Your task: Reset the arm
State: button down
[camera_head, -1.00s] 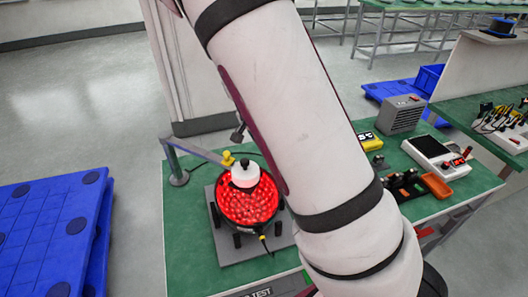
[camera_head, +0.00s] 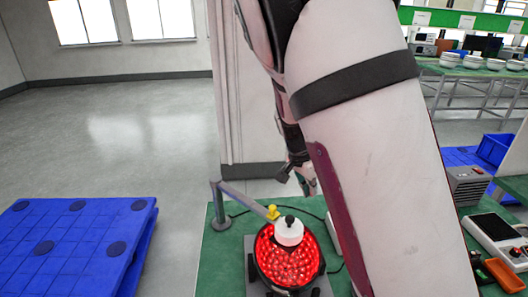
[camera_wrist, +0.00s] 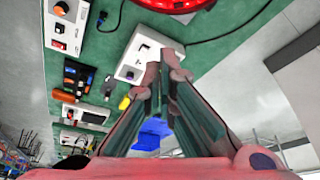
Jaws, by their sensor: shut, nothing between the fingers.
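My gripper shows in the wrist view (camera_wrist: 164,72), its two fingers together with nothing held between them. It hangs above the green bench (camera_wrist: 215,65), apart from the things there. In the head view my raised arm fills the middle and right. The dark wrist end shows left of the big white link, above and a little right of the red-lit round fixture (camera_head: 287,258).
Blue pallets (camera_head: 75,235) lie at left on open floor. A grey box (camera_head: 468,186) and a white device (camera_head: 497,236) sit at right. A white socket box (camera_wrist: 146,57) lies near my fingers.

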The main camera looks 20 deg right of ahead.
jog(key=s+a+r+n+t+y, duration=0.2)
jog(key=s+a+r+n, duration=0.3)
jog(key=s, duration=0.7)
jog(key=s+a+r+n+t+y, duration=0.1)
jog(key=s+a+r+n+t, duration=0.1)
jog(key=s+a+r+n, duration=0.3)
jog(key=s+r+n, duration=0.4)
jog(key=s+r, duration=0.3)
jog(key=shift+s+a+r+y, duration=0.15)
jog(key=shift+s+r+y, duration=0.1)
jog(key=shift+y, duration=0.15)
jog(key=shift+d, duration=0.25)
